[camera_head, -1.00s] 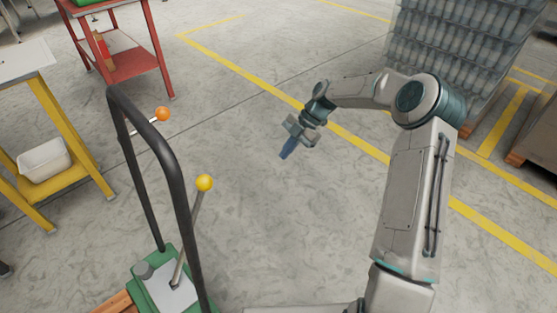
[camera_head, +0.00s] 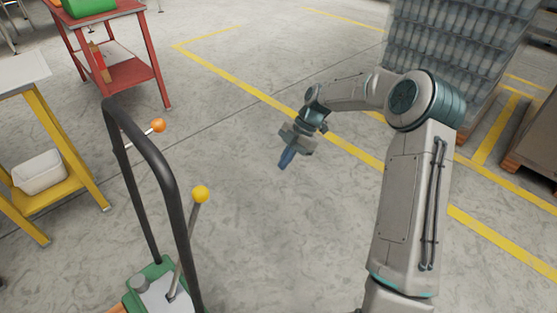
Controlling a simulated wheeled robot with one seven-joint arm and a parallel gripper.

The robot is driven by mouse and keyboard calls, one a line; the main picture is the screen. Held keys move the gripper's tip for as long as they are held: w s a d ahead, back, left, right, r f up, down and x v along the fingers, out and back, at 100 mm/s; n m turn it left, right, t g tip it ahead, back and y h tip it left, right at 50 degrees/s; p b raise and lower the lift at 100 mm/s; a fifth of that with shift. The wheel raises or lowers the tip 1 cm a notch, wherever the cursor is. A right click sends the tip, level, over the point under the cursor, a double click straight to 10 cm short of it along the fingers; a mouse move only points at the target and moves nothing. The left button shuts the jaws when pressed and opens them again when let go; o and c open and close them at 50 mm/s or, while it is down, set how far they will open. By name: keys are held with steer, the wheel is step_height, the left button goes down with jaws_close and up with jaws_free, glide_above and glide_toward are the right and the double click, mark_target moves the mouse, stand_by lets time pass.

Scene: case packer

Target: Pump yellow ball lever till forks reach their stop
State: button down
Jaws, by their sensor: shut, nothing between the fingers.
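The yellow ball (camera_head: 201,194) tops a thin grey lever (camera_head: 187,243) that rises, slightly tilted, from the green base (camera_head: 153,272) of a lift truck at the lower left. A black hoop handle (camera_head: 166,165) stands just left of the lever. A second, orange ball (camera_head: 158,125) sits on a short rod by the handle. My gripper (camera_head: 285,164) is to the right of and beyond the yellow ball, clear of it, with its blue fingers shut and empty, pointing down. The forks cannot be made out in this view.
A yellow-framed table (camera_head: 72,150) with a white bin (camera_head: 39,171) stands at the left. A red cart (camera_head: 128,74) is at the upper left. Stacked clear containers (camera_head: 450,50) stand at the upper right. The floor between the lever and my gripper is clear.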

steer(key=s+d+r+m+t+h, duration=0.1)
steer(key=s+d+r+m+h, duration=0.1)
steer(key=s+m, duration=0.6)
steer(key=s+d+r+m+t+h, duration=0.2)
steer(key=s+d+r+m, duration=0.2)
steer(key=s+m, duration=0.5)
steer(key=s+d+r+m+t+h, duration=0.1)
steer(key=s+d+r+m, duration=0.3)
steer(key=s, duration=0.7)
step_height(320, 180, up, 2)
steer(key=m, duration=0.4)
steer(key=shift+s+r+t+h, duration=0.15)
steer(key=shift+s+t+h, duration=0.15)
steer(key=shift+s+h, duration=0.1)
